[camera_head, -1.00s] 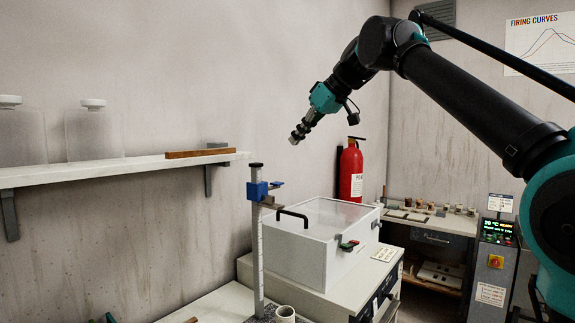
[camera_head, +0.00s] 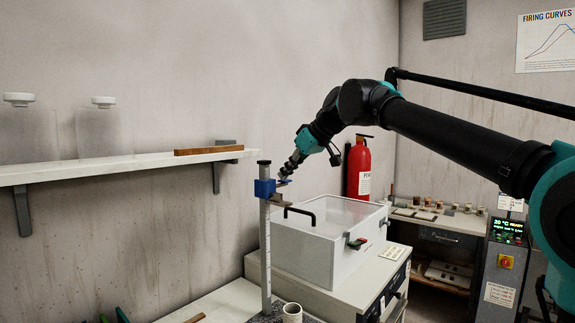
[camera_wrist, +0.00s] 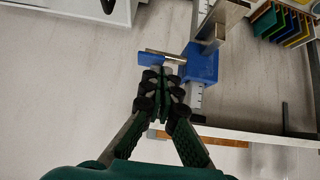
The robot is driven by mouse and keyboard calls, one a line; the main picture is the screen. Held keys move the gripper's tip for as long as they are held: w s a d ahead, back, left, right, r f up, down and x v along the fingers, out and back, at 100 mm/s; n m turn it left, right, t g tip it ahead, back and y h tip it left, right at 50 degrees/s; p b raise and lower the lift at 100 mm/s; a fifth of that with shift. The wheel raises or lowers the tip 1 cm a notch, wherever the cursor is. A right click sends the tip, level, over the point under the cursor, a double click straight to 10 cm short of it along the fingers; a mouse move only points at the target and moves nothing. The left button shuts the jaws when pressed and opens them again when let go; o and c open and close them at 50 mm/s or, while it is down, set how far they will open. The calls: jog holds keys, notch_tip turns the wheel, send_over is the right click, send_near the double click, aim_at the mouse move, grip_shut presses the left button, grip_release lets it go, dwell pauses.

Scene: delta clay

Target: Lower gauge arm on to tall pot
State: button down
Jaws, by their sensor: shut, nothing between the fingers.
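The height gauge is an upright scaled post (camera_head: 265,250) with a blue slider (camera_head: 264,188) high on it. A brownish gauge arm (camera_head: 281,200) sticks out right from the slider, well above a pale pot (camera_head: 292,313) by the post's foot. The pot is cut off by the bottom edge. My gripper (camera_head: 287,173) is shut and empty, right beside the slider's side tab. In the wrist view the fingertips (camera_wrist: 162,82) are just below the slider (camera_wrist: 203,63) and its tab (camera_wrist: 151,58); I cannot tell whether they touch.
A white lidded box (camera_head: 325,240) with a black handle stands on a cabinet right of the gauge. A shelf (camera_head: 120,168) with jars is on the left wall. A red extinguisher (camera_head: 358,170) stands behind. Coloured slotted pieces (camera_wrist: 280,22) lie at the wrist view's upper right.

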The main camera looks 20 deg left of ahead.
dwell(0.3)
notch_tip(320, 180, down, 28)
jog(key=shift+f, duration=0.2)
dwell(0.5)
